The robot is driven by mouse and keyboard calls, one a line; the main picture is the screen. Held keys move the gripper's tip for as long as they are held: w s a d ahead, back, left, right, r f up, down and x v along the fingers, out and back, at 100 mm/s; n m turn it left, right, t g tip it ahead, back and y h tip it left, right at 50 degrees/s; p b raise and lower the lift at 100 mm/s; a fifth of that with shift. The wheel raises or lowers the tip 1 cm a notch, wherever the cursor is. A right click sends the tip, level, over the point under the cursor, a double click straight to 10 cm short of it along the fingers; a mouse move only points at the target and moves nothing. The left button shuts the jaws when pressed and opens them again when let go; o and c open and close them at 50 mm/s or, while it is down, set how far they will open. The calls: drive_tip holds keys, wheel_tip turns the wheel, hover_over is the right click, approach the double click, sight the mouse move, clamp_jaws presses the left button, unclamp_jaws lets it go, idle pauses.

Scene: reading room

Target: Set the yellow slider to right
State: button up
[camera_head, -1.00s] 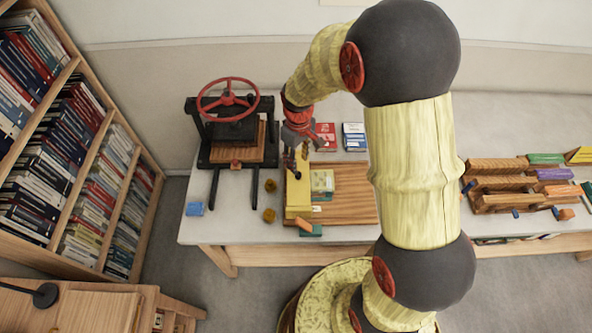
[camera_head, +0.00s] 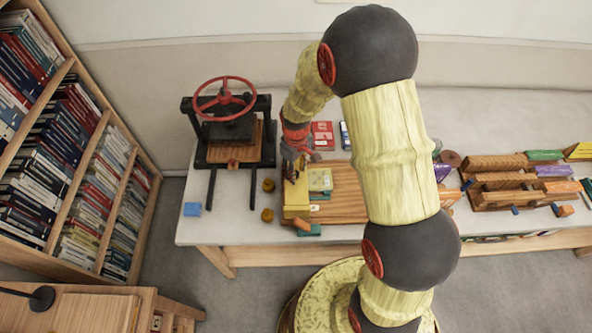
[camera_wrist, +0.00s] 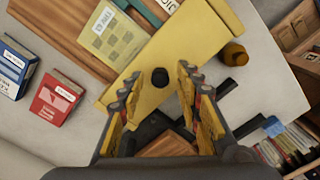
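The yellow slider (camera_head: 296,201) is a flat yellow piece at the left end of a wooden board (camera_head: 345,196). In the wrist view the slider (camera_wrist: 200,52) carries a small dark round knob (camera_wrist: 160,77). My gripper (camera_head: 292,172) is over the far part of the slider in the head view and hides some of it. In the wrist view my gripper (camera_wrist: 158,84) is open, with one finger on each side of the knob and visible gaps. I cannot tell how far down the fingertips reach around the knob.
A black press with a red wheel (camera_head: 225,96) stands left of the board. Two brownish-yellow round pieces (camera_head: 267,215) lie between them. A red box (camera_head: 323,135) and blue box (camera_head: 345,136) lie behind the board. Wooden racks (camera_head: 497,180) stand to the right.

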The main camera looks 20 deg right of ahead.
drive_tip(key=shift+c, duration=1.2)
clamp_jaws()
